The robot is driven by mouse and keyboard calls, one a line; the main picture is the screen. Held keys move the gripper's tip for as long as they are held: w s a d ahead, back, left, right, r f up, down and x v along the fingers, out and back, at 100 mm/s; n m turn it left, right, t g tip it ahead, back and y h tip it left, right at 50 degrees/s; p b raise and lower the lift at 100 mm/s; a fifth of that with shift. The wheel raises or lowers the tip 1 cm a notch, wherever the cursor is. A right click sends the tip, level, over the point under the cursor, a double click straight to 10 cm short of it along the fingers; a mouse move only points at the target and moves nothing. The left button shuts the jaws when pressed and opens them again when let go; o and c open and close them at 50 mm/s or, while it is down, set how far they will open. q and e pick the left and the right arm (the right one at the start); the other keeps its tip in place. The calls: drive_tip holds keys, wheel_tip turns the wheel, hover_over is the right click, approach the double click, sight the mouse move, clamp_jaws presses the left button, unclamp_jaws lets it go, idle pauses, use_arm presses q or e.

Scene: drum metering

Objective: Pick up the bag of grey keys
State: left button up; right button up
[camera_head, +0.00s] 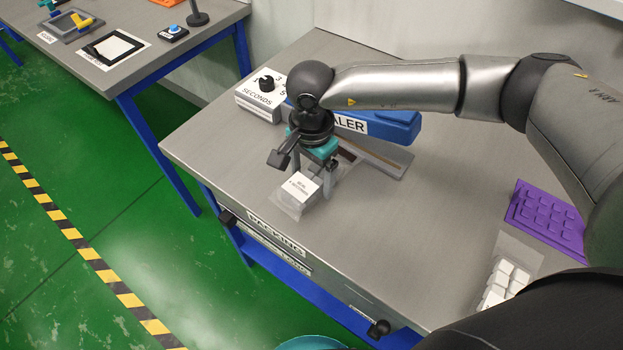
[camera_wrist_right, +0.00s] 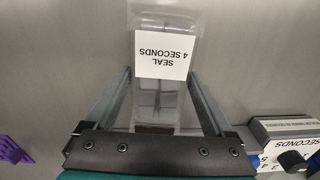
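A clear bag (camera_head: 291,208) with a white label reading "SEAL 4 SECONDS" lies on the steel table, in front of the blue sealer. In the right wrist view the bag (camera_wrist_right: 156,100) shows grey shapes under the clear film, below the label. My right gripper (camera_head: 314,186) is over the bag, pointing down. In the wrist view its fingers (camera_wrist_right: 158,75) stand wide apart, one on each side of the bag, with gaps between. Whether the fingertips touch the table is unclear. My left gripper is not in view.
The blue sealer (camera_head: 392,124) and a seconds dial box (camera_head: 259,100) stand behind the gripper. A purple tray (camera_head: 545,222) and a clear bag of white keys (camera_head: 506,277) lie at right. The table's middle is clear. Another bench (camera_head: 150,62) stands at upper left.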

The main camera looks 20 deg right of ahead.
drive_tip(key=c, duration=0.9)
drive_tip(key=shift+o, duration=0.2)
drive_tip(key=shift+r, duration=0.1)
